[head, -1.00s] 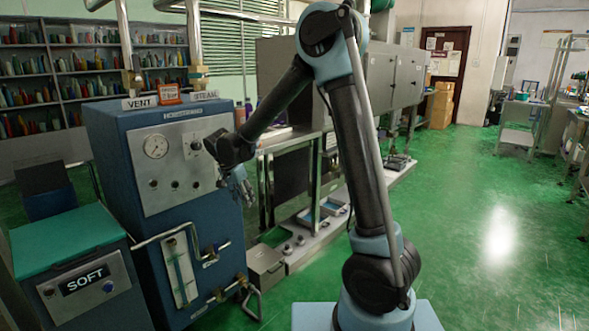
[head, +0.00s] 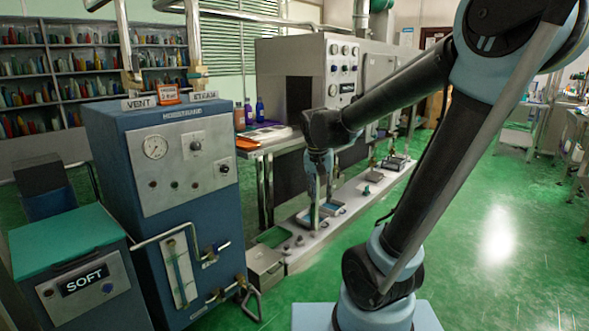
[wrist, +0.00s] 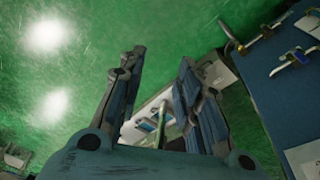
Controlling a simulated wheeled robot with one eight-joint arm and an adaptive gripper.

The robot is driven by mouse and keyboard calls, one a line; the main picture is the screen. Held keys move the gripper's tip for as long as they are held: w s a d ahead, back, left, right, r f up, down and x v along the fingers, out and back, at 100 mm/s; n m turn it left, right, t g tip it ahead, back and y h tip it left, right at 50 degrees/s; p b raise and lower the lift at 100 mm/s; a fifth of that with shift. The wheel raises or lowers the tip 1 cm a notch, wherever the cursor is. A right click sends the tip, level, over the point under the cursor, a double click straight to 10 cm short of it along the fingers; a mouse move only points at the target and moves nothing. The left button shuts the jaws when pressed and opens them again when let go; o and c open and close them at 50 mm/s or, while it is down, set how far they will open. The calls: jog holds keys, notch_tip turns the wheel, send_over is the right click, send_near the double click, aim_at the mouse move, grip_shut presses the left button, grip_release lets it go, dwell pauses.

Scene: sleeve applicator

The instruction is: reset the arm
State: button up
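My gripper (head: 316,200) hangs fingers-down below the wrist in the head view, in front of the table and machine behind it and over the low platform. In the wrist view my gripper (wrist: 161,62) shows two fingers spread apart with nothing held between them. My arm reaches up from its base at lower right, then left to the wrist. The blue VENT/STEAM cabinet (head: 187,160) stands left of the gripper, with a clear gap between them in the head view.
A teal-lidded SOFT box (head: 66,242) stands at the front left. A low platform (head: 355,200) with trays runs along the floor below the gripper. A table with bottles (head: 248,113) stands behind. Green floor (head: 500,260) is clear on the right.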

jog(key=s+d+f+n, duration=0.1)
jog(key=s+d+f, duration=0.1)
jog(key=s, duration=0.3)
jog(key=s+d+f+n, duration=0.1)
jog(key=s+d+f, duration=0.2)
jog(key=s, duration=0.3)
jog(key=s+d+f+n+y, duration=0.1)
jog(key=s+d+f, duration=0.1)
jog(key=s+d, duration=0.3)
jog(key=shift+s+f+t, duration=0.2)
jog(key=shift+f+t, duration=0.1)
jog(key=shift+f, duration=0.05)
